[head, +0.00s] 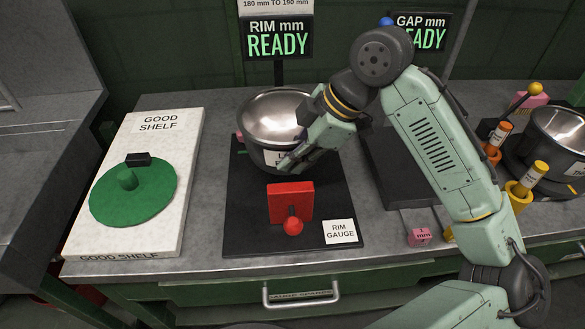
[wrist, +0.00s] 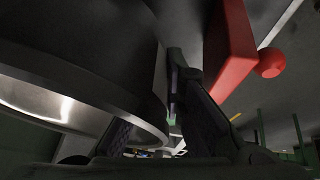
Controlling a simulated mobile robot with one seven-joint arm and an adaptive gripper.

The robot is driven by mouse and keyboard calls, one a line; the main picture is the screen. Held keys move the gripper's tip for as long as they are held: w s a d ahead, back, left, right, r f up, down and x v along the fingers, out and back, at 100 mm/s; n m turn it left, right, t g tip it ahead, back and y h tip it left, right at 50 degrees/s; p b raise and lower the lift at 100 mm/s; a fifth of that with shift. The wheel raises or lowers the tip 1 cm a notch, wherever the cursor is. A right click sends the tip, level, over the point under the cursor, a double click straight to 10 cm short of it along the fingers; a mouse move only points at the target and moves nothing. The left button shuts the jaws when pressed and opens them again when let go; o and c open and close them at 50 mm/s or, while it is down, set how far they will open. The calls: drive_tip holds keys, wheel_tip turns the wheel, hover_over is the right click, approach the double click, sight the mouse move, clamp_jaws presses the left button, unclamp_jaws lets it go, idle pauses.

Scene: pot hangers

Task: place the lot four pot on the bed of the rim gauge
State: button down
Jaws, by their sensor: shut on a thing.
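A steel pot (head: 270,120) with a white label, mostly hidden by my gripper, is upright over the dark bed of the rim gauge (head: 250,195). I can read only an "L" on the label, so its lot number is not readable. My gripper (head: 287,165) is at the pot's front right side, shut on it. In the wrist view the pot (wrist: 75,65) fills the left, with my gripper (wrist: 155,125) fingers beside its rim. Whether the pot's base touches the bed is hidden. The gauge's display (head: 278,39) reads "RIM mm READY".
A red block with a red ball knob (head: 290,203) stands at the gauge's front. The white good shelf (head: 165,225) with a green lid (head: 135,190) is left. The gap gauge display (head: 420,30) and another pot (head: 560,135) with coloured tools are right.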

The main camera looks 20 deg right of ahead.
drive_tip(key=shift+w+f+p, duration=0.1)
drive_tip(key=shift+f+p, duration=0.25)
drive_tip(key=shift+f, duration=2.3)
drive_tip(key=c, duration=1.7)
unclamp_jaws()
drive_tip(key=b+v, duration=0.2)
drive_tip(key=v, duration=1)
